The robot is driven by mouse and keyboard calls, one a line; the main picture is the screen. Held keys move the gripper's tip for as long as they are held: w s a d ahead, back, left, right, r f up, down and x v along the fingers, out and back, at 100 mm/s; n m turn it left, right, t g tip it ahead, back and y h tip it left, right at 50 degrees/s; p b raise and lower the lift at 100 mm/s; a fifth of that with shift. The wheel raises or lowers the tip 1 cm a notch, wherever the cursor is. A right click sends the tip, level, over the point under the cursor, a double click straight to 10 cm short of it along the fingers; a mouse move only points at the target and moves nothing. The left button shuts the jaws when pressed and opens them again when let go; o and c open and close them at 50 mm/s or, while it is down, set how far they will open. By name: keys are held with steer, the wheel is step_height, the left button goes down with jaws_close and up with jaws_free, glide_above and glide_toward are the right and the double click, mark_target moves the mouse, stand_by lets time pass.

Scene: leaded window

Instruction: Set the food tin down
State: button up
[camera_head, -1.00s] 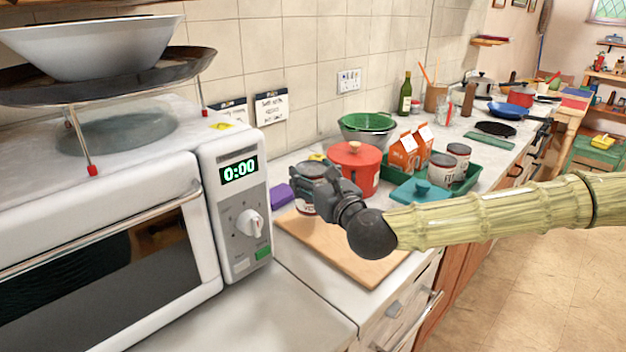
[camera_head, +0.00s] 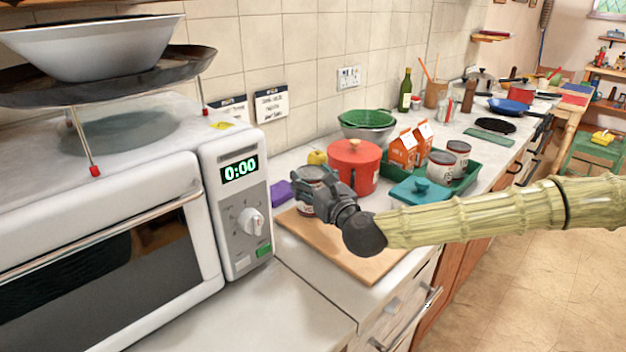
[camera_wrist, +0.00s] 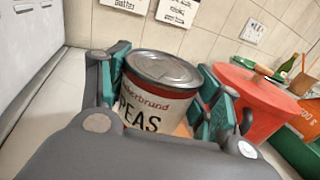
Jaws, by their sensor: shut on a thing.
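The food tin (camera_wrist: 158,88) stands between my gripper's fingers in the wrist view. It has a grey metal lid, a red band and a pale label reading "PEAS". In the head view the tin (camera_head: 308,176) is partly hidden behind my gripper (camera_head: 318,188), which is shut on it. The tin looks roughly upright over the far left part of the wooden board (camera_head: 352,262). Its base is hidden, so I cannot tell whether it touches the board. In the wrist view my gripper (camera_wrist: 165,100) has a finger on each side of the tin.
A red lidded pot (camera_head: 353,168) stands just right of the tin. A purple item (camera_head: 281,193) and the microwave (camera_head: 237,205) are to the left. The board's front is clear.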

steer(key=shift+f, duration=0.2)
steer(key=o, duration=1.4)
steer(key=shift+c, duration=0.2)
steer(key=shift+r, duration=0.2)
steer(key=b+v, duration=0.1)
steer(key=v, duration=1.1)
